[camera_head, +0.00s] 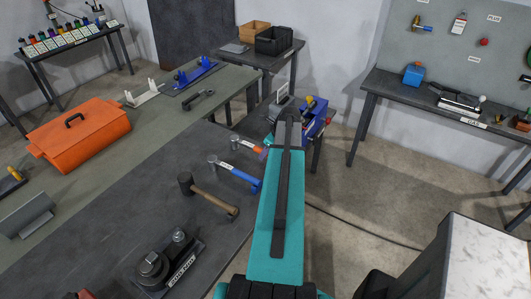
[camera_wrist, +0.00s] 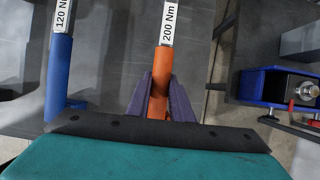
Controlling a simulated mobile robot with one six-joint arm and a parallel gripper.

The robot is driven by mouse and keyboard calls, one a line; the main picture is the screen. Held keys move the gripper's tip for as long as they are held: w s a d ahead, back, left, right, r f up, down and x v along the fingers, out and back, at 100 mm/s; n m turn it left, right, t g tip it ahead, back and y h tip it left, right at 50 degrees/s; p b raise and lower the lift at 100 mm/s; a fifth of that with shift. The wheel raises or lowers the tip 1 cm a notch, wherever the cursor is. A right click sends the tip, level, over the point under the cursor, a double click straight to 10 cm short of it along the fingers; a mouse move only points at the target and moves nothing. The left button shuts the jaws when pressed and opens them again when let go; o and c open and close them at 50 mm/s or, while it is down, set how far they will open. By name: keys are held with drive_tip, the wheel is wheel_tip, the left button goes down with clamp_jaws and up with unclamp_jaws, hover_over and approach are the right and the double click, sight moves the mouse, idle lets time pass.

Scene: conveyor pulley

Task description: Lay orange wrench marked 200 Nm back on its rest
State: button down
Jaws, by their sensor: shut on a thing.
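The orange wrench (camera_wrist: 158,84) has a white label reading 200 Nm on its shank. My gripper (camera_wrist: 161,90) is shut on its orange handle, one finger on each side. Its head is cut off at the top of the wrist view.
A blue wrench marked 120 Nm (camera_wrist: 60,70) lies left of the orange one, nearly parallel.

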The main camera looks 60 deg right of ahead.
drive_tip(key=shift+f, duration=0.15)
drive_tip(key=c, duration=1.5)
unclamp_jaws()
drive_tip(key=shift+p+v, duration=1.75)
drive_tip(key=shift+v, duration=2.25)
